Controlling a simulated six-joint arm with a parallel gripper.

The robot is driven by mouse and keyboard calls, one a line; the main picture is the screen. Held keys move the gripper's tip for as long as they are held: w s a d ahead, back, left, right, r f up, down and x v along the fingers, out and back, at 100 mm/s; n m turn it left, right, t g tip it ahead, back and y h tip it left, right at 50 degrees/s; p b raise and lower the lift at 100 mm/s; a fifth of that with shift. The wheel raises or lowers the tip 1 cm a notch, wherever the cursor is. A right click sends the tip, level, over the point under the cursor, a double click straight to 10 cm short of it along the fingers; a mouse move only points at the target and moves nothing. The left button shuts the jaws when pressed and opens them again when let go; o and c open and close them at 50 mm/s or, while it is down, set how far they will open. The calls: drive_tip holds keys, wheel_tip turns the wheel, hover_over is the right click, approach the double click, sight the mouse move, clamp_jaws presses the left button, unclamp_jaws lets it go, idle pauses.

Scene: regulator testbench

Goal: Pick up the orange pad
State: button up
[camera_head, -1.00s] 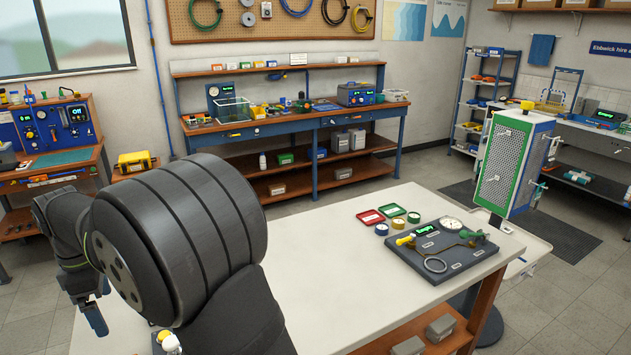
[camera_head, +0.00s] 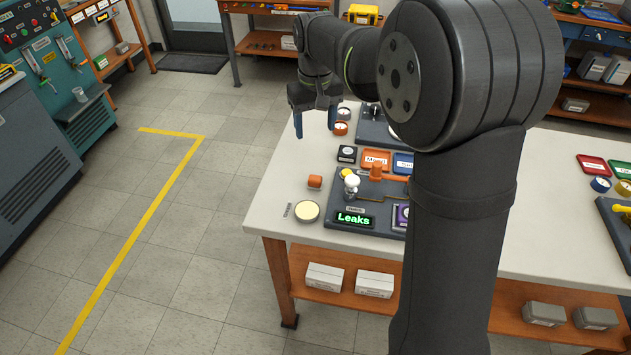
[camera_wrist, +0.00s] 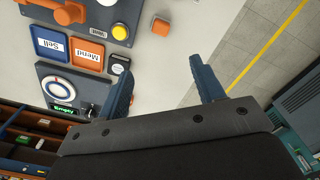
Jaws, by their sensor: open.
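The orange pad (camera_head: 315,181) is a small rounded orange block lying on the white table, left of the dark board with the green "Leaks" display (camera_head: 355,219). It also shows near the top of the wrist view (camera_wrist: 160,27), beyond my fingertips. My gripper (camera_head: 315,120) hangs behind the pad in the head view, near the table's left edge. In the wrist view its two blue fingers (camera_wrist: 165,78) are wide apart with nothing between them.
An orange "Mend" tray (camera_head: 376,160), a blue tray (camera_head: 403,163) and a small black box (camera_head: 347,154) lie behind the board. A round cream-topped tin (camera_head: 307,211) sits in front of the pad. An orange-sided tin (camera_head: 341,128) stands close to my gripper. Bare floor lies left.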

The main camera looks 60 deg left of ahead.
drive_tip(key=m, duration=0.7)
hover_over(315, 177)
wheel_tip(315, 177, down, 12)
drive_tip(key=shift+w+a+f, duration=0.1)
drive_tip(key=shift+w+f, duration=0.05)
drive_tip(key=shift+f, duration=0.05)
drive_tip(key=shift+s+d+f, duration=0.1)
drive_tip(key=shift+f, duration=1.3)
drive_tip(key=shift+s+d+f, duration=0.1)
drive_tip(key=shift+f, duration=1.25)
drive_tip(key=shift+c, duration=0.2)
drive_tip(key=c, duration=1)
